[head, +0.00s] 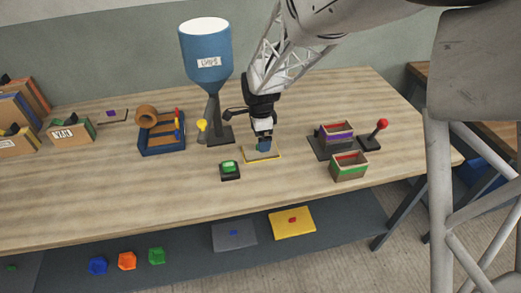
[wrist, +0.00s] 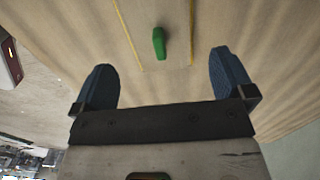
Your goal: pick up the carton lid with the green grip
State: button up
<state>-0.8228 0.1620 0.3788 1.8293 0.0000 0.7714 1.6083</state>
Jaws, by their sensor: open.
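The carton lid (head: 274,157) lies flat on the table, a thin wood-coloured plate with yellow edges. Its green grip (wrist: 159,43) shows in the wrist view, standing on the lid (wrist: 172,58) between the lines of my two fingertips. In the head view the grip cannot be made out behind my fingers. My gripper (head: 264,145) points down over the lid. In the wrist view my gripper (wrist: 162,62) is open, with blue fingers wide apart and nothing held between them.
A green-button box (head: 230,170) sits just left of the lid. A blue hopper (head: 207,55) stands behind it. Right are a green-banded carton (head: 349,170), a purple-banded carton (head: 337,133) and a red-knobbed lever (head: 380,126). Other lids lie on the lower shelf (head: 190,255).

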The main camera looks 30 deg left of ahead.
jog(key=shift+f, duration=0.1)
jog(key=shift+f, duration=2.5)
jog(key=shift+c, duration=0.5)
jog(key=c, duration=0.7)
